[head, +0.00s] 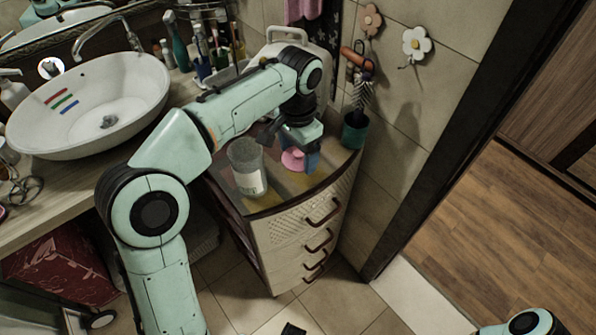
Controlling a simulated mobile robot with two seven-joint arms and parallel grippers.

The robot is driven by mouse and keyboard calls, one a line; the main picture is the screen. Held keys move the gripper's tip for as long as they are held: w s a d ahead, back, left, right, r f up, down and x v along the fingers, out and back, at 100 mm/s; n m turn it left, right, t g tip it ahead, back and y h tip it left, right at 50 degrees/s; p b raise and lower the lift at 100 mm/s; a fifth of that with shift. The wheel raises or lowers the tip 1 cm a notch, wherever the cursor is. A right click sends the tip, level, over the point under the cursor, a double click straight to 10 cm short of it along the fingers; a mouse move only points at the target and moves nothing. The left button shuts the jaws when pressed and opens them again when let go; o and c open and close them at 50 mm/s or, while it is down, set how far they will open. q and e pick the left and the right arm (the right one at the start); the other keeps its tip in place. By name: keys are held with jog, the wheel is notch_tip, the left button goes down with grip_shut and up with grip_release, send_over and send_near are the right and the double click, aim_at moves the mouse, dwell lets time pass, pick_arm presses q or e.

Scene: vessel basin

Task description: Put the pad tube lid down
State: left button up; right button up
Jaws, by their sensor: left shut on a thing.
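The pad tube lid is a pink disc (293,160) above the top of the small drawer cabinet. My left gripper (296,146) points down and is shut on it. The fingers partly hide the lid, and I cannot tell whether it touches the cabinet top. A clear, open-topped tube (247,168) with a pale label stands upright on the cabinet, left of the lid and apart from it. My right gripper is not clearly in view; only a part of my right arm shows at the bottom right corner.
The white basin (90,105) and several bottles are on the left counter. Open floor lies right.

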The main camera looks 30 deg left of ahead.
aim_at(298, 161)
pick_arm(q)
jog(key=shift+f+b, duration=0.5)
jog(key=shift+f, duration=2.4)
jog(key=shift+f, duration=0.1)
jog(key=shift+f, duration=0.15)
jog(key=o, duration=0.9)
notch_tip(298, 161, up, 12)
jog(key=p, duration=0.3)
jog(key=shift+r, duration=0.25)
